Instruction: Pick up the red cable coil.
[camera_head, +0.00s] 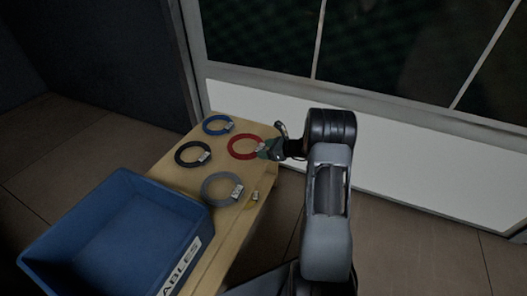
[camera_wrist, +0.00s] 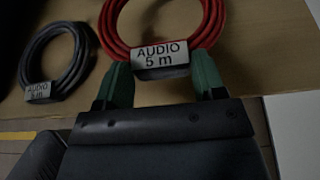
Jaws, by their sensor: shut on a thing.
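The red cable coil (camera_head: 243,146) lies at the right edge of the wooden table in the head view. In the wrist view the red coil (camera_wrist: 113,25) fills the top middle, with a label reading "AUDIO 5 m" (camera_wrist: 160,54). My gripper (camera_wrist: 163,75) has one green finger on each side of that label, shut on the coil's near part. In the head view my gripper (camera_head: 268,150) reaches the coil from the right. I cannot tell whether the coil is clear of the table top.
Blue (camera_head: 217,125), black (camera_head: 189,154) and grey (camera_head: 221,190) coils lie on the wooden table (camera_head: 176,178). The grey coil (camera_wrist: 58,58) is left of the red one in the wrist view. A blue crate marked "ABLES" (camera_head: 190,222) is nearer. A small item (camera_head: 255,196) lies near the table edge.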

